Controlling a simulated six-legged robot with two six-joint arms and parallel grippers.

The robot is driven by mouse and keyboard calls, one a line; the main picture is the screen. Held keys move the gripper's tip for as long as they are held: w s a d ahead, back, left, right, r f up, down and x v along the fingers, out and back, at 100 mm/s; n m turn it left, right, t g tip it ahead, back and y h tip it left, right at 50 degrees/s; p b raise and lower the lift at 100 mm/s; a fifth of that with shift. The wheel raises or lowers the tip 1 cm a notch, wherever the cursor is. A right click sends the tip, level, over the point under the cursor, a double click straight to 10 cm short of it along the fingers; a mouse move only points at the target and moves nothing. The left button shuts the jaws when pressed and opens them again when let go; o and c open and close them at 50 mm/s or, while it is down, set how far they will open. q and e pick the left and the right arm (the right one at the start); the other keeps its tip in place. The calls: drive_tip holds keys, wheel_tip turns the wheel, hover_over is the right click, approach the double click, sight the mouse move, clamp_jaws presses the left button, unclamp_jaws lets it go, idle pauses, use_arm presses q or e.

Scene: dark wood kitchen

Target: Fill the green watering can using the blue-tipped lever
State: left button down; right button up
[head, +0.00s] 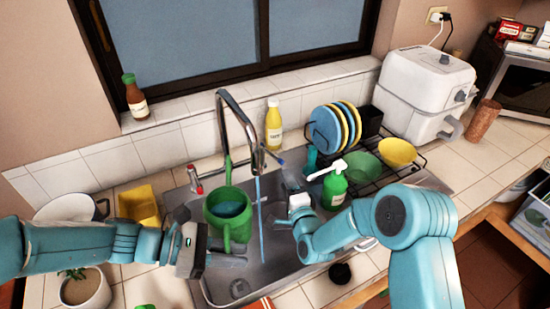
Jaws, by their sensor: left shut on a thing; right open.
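The green watering can (241,231) is held over the sink, with blue water visible inside its opening. My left gripper (228,253) is shut on the can's handle at its near side. A thin blue water stream (260,215) falls from the chrome faucet (247,125) and appears to pass just right of the can. The blue-tipped lever (282,163) is right of the faucet. The red-tipped lever (194,178) is left of it. My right gripper (285,216) is open over the sink, right of the stream and below the blue-tipped lever, apart from it.
A green soap bottle (334,187) and a dish rack with plates (322,130) and bowls (397,152) stand right of the sink. A yellow bottle (273,125) stands behind. A yellow container (138,206) and a white pot (70,208) are at left.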

sight(277, 162)
drive_tip(key=x, duration=1)
drive_tip(key=shift+w+a+f, duration=0.1)
drive_tip(key=shift+w, duration=0.5)
drive_tip(key=shift+w+a, duration=0.2)
drive_tip(key=shift+w, duration=0.05)
drive_tip(key=shift+s, duration=0.15)
clamp_jaws()
